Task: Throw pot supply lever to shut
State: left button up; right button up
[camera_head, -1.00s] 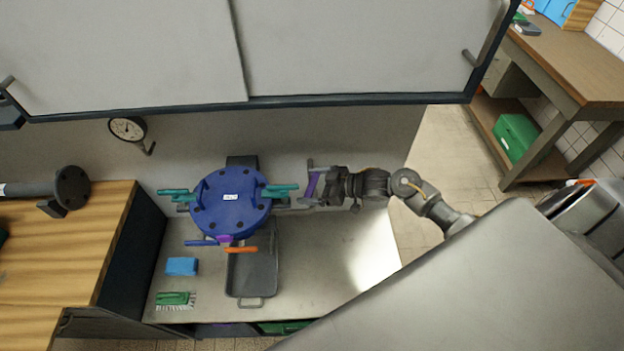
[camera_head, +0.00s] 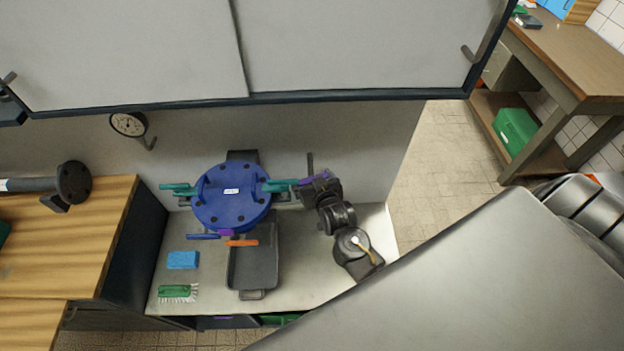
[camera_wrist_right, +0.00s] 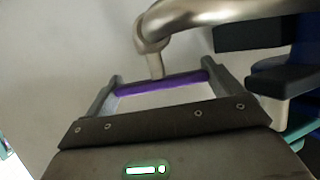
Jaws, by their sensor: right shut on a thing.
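A purple lever handle (camera_head: 317,178) sits on the pipework right of the blue pot (camera_head: 231,202) and lies close to level, pointing left-right in the head view. My right gripper (camera_head: 306,189) is at this lever, coming from the front right. In the wrist view the purple handle (camera_wrist_right: 160,84) runs across between the two fingers of my right gripper (camera_wrist_right: 161,86), which is shut on it. A metal pipe bends just beyond it. The lever's pivot is partly hidden. My left gripper is not in view.
Teal handles (camera_head: 178,190) stick out at the pot's sides. A blue sponge (camera_head: 183,260) and a green brush (camera_head: 178,292) lie left.

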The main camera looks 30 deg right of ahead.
jog(key=shift+m+h, duration=1)
jog(key=shift+h, duration=0.2)
jog(key=o, duration=0.7)
